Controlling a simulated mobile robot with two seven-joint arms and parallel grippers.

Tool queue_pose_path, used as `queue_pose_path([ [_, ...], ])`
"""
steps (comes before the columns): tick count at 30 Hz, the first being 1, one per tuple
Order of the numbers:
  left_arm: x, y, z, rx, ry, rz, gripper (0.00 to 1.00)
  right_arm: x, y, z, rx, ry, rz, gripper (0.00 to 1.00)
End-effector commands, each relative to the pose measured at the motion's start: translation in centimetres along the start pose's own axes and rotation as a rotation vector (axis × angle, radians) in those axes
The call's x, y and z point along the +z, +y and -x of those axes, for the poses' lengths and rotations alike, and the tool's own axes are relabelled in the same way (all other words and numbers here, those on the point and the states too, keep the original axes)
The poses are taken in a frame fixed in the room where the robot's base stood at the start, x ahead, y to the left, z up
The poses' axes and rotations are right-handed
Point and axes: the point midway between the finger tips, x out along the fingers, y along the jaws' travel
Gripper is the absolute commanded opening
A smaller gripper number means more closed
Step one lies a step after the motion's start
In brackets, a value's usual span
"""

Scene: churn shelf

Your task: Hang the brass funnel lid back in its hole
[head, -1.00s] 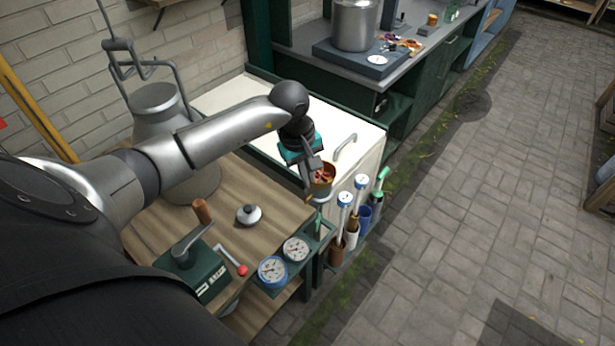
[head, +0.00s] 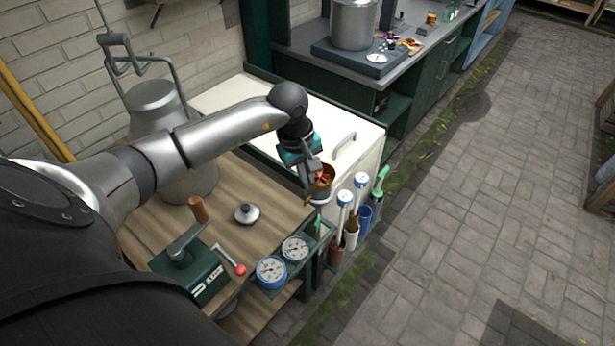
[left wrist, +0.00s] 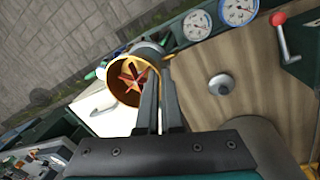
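The brass funnel lid (head: 325,190) is a round, cup-like brass piece with a red star-shaped part inside; in the left wrist view (left wrist: 121,92) its open side faces the camera. My left gripper (head: 312,190) has its fingers close together at the lid's rim and appears shut on it. In the left wrist view the two fingers (left wrist: 160,75) reach the lid's right edge. The lid is above the green side rack (head: 318,243), near its far end. The hole cannot be made out. My right gripper is not in view.
Tools with white-and-blue round tops (head: 345,197) stand in the rack beside the lid. Two dial gauges (head: 271,270) sit nearer. The wooden top holds a small knobbed lid (head: 247,213) and a green crank box (head: 187,272). A white chest (head: 355,150) is behind.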

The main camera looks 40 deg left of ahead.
Motion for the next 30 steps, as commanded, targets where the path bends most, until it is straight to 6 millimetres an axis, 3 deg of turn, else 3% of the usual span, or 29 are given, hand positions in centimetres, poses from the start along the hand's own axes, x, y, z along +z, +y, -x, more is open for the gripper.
queue_pose_path([
  [30, -0.1, -0.9, -5.2, 0.002, 0.001, 0.001, 0.00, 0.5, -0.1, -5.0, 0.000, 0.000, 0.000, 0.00],
])
